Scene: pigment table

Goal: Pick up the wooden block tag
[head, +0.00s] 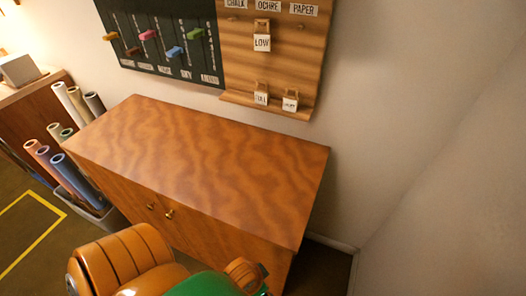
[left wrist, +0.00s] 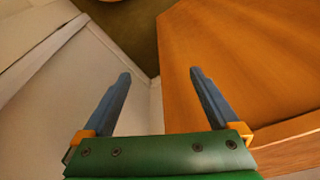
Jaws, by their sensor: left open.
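Three pale wooden block tags are on the wooden board (head: 277,45) in the head view. The "LOW" tag (head: 262,42) hangs below the OCHRE label. A tag that seems to read "FULL" (head: 261,98) and another tag (head: 290,103), whose word is too small to read, are at the board's bottom ledge. In the left wrist view my left gripper (left wrist: 160,80) is open, its two blue fingers apart and nothing between them. It is near the cabinet's edge and away from the tags, none of which show in that view. My right gripper is not in view.
The wooden cabinet (head: 190,150) below the board has a bare top; it also shows in the left wrist view (left wrist: 240,60). A dark board (head: 165,40) with coloured sliders is left of the tags. Rolled tubes (head: 75,180) stand at left. A wall (head: 420,110) is at right.

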